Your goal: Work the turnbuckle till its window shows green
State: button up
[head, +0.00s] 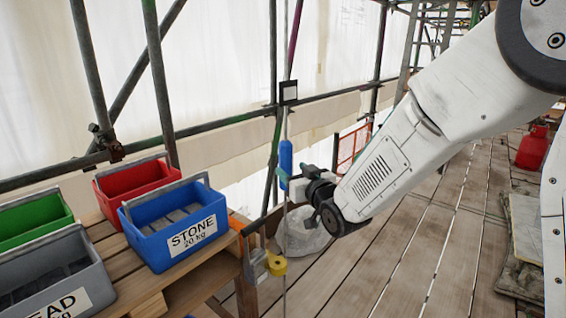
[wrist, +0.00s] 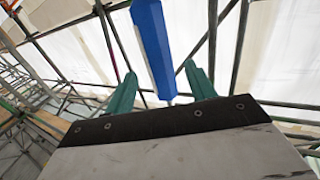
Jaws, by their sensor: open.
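The turnbuckle's blue body (head: 286,157) hangs upright on a thin vertical rod in the head view. In the wrist view the blue faceted body (wrist: 155,45) stands above and beyond the gap between my green fingers. My gripper (head: 293,175) is open beside the lower part of the body, with nothing held. In the wrist view one finger of my gripper (wrist: 160,85) is on each side of the body's lower end; I cannot tell whether either touches it. A small black-framed plate with a pale face (head: 288,91) is higher on the rod. No green window shows.
A blue STONE crate (head: 188,242), a red crate (head: 130,185), a green crate (head: 37,222) and a grey crate (head: 85,275) stand on a wooden pallet. A yellow object (head: 277,265) hangs near its corner. Scaffold tubes stand close behind the rod. Planks at right are mostly clear.

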aim_at(282, 162)
jog(key=x, duration=0.7)
jog(key=c, duration=1)
